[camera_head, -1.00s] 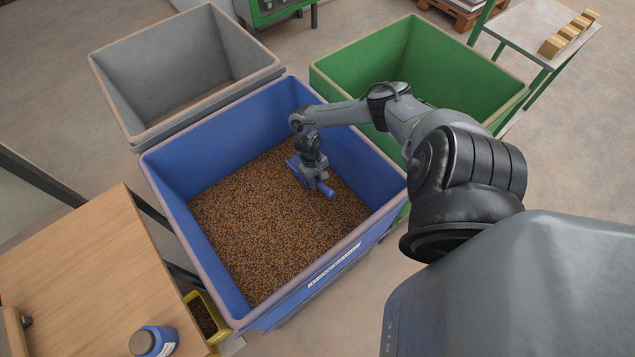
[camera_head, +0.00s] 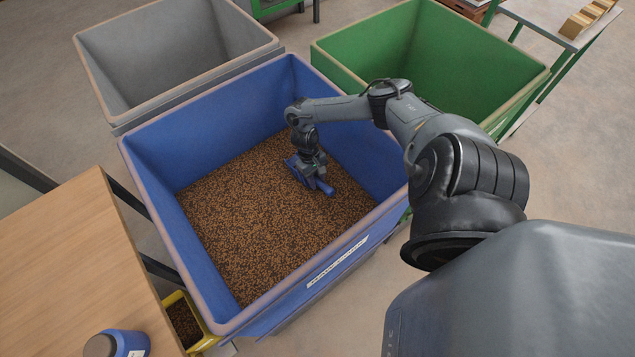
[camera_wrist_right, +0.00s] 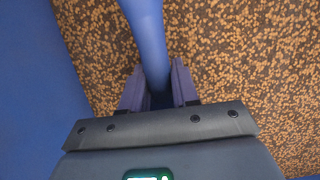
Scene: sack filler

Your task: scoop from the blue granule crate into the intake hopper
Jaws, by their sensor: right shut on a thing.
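The blue granule crate (camera_head: 365,163) stands in the middle of the head view, with brown granules (camera_head: 245,225) covering its floor. My right gripper (camera_head: 311,171) is down inside the crate, near its right side, just over the granules. It is shut on a blue scoop (camera_head: 326,188), whose handle (camera_wrist_right: 146,35) runs between the fingers in the right wrist view. The scoop's bowl is mostly hidden by the gripper, so I cannot tell whether it holds granules. My left gripper is not in view. I cannot pick out the intake hopper in these views.
An open grey crate (camera_head: 112,85) stands behind left and an open green crate (camera_head: 490,75) behind right, both close to the blue one. A wooden table (camera_head: 75,265) at left carries a blue container (camera_head: 128,343). A yellow bin (camera_head: 203,333) with granules sits beside it.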

